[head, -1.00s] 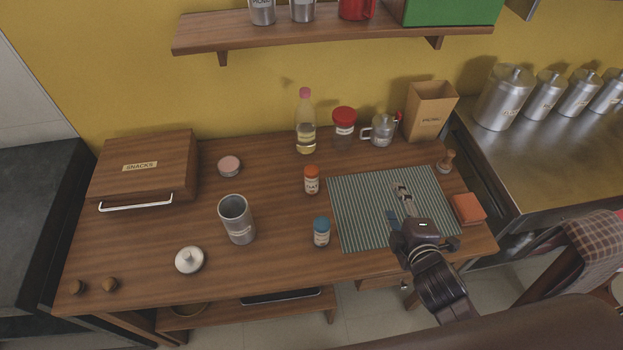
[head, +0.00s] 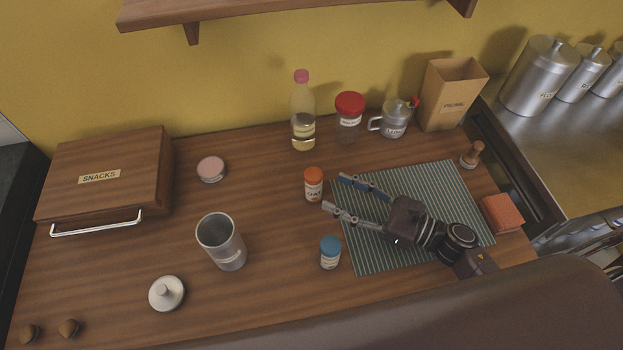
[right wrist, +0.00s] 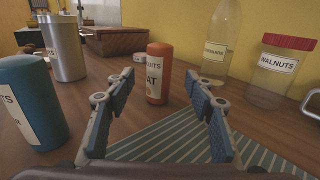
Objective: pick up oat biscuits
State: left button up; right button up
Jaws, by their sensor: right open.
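My right gripper (head: 335,193) reaches left over the mat, open and empty. Its fingertips are just right of the jar, and I see no contact. My left gripper is not in view.
A bottle (head: 303,115) and a walnuts jar (head: 349,117) stand behind.

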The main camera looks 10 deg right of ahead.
aim_at(321, 186)
jog(key=x, duration=0.1)
jog(key=p+x, duration=0.1)
jog(key=x, duration=0.1)
jog(key=shift+a+r, duration=0.15)
jog(key=shift+r, duration=0.1)
jog(key=x, duration=0.2)
jog(key=p+x, duration=0.1)
jog(key=shift+w+a+f, duration=0.25)
jog(key=shift+a, duration=0.05)
jog(key=c, duration=1.3)
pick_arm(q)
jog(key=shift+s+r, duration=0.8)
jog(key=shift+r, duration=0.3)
pick_arm(e)
jog(key=shift+r, duration=0.1)
